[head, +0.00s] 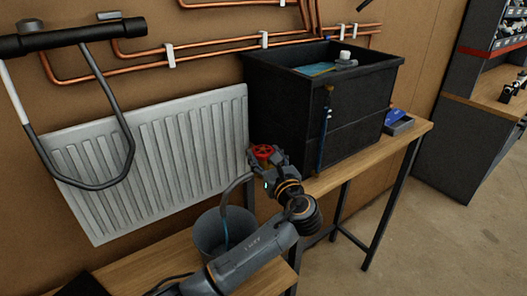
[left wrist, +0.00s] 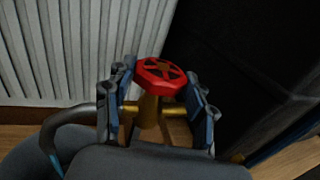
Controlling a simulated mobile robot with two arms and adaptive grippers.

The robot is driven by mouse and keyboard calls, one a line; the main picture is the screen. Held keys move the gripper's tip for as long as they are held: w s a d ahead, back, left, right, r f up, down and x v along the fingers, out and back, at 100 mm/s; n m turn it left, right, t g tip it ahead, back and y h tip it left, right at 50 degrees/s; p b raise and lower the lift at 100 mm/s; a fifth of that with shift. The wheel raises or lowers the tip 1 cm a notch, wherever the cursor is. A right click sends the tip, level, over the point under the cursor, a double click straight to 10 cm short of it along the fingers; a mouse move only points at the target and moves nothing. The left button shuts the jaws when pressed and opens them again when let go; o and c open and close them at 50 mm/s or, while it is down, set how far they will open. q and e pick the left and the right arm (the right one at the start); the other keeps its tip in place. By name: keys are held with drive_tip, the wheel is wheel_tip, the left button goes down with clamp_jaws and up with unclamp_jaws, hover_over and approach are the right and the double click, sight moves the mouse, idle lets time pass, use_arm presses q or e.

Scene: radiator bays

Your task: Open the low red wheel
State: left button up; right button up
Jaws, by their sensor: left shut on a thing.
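The low red wheel (head: 264,152) sits at the radiator's lower right corner, beside the black tank. In the left wrist view the red wheel (left wrist: 161,72) is a spoked handwheel on an upright brass valve body (left wrist: 149,110). My left gripper (head: 268,162) is at the wheel, its arm rising from below. In the wrist view the left gripper's fingers (left wrist: 159,88) stand on both sides of the wheel and are shut on it. Part of the valve is hidden by the gripper in the head view. My right gripper is not in view.
A white radiator (head: 180,150) hangs on the brown wall under copper pipes (head: 210,45). A grey bucket (head: 212,238) with a curved grey hose stands below the wheel on a wooden bench (head: 160,262). The black tank (head: 290,120) stands close right. Open floor lies further right.

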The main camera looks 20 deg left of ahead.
use_arm(q)
drive_tip(key=shift+w+d+n+g+y, duration=0.15)
drive_tip(key=shift+d+n+g+y, duration=0.05)
drive_tip(key=shift+n+g+y, duration=0.85)
drive_tip(key=shift+w+d+n+g+y+b, duration=0.1)
drive_tip(key=shift+n+g+y+b, duration=0.35)
drive_tip(key=shift+n+g+y, duration=0.5)
drive_tip(key=shift+w+n+g+y+b, duration=0.1)
drive_tip(key=shift+n+g+y+b, duration=0.65)
drive_tip(key=shift+g, duration=0.55)
drive_tip(key=shift+w+n+g+y+b, duration=0.1)
drive_tip(key=shift+n+g+y+b, duration=0.35)
drive_tip(key=shift+n+g+b, duration=0.7)
drive_tip(key=shift+g, duration=0.25)
drive_tip(key=o, duration=1.2)
drive_tip(key=shift+m, duration=0.3)
